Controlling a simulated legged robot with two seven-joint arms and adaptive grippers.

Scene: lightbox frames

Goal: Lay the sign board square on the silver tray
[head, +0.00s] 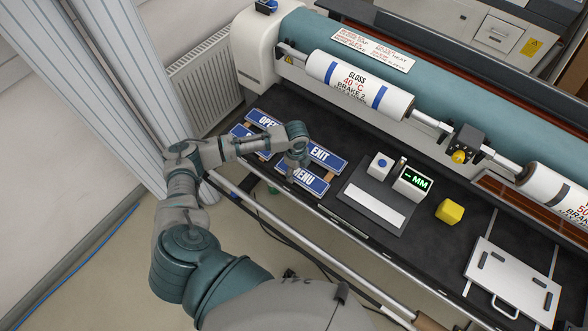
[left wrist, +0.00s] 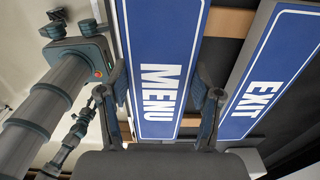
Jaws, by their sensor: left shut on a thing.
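A blue sign board with white MENU lettering (head: 308,180) lies at the front edge of the dark machine bed. In the left wrist view the MENU board (left wrist: 162,45) runs between the two fingers of my left gripper (left wrist: 165,92). My left gripper (head: 296,165) is shut on this board's long sides. I cannot tell whether the board is lifted off the wooden strips. The silver tray (head: 490,262), a flat plate with dark corner pads and a front handle, lies at the far right, well apart from the board. My right gripper does not show.
An EXIT board (head: 323,156) lies close beside the MENU board; an OPEN board (head: 262,119) and another sit left. A grey plate with a white strip (head: 375,207), a MM display (head: 413,182) and a yellow block (head: 449,211) stand between boards and tray. Printed rollers (head: 350,82) run behind.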

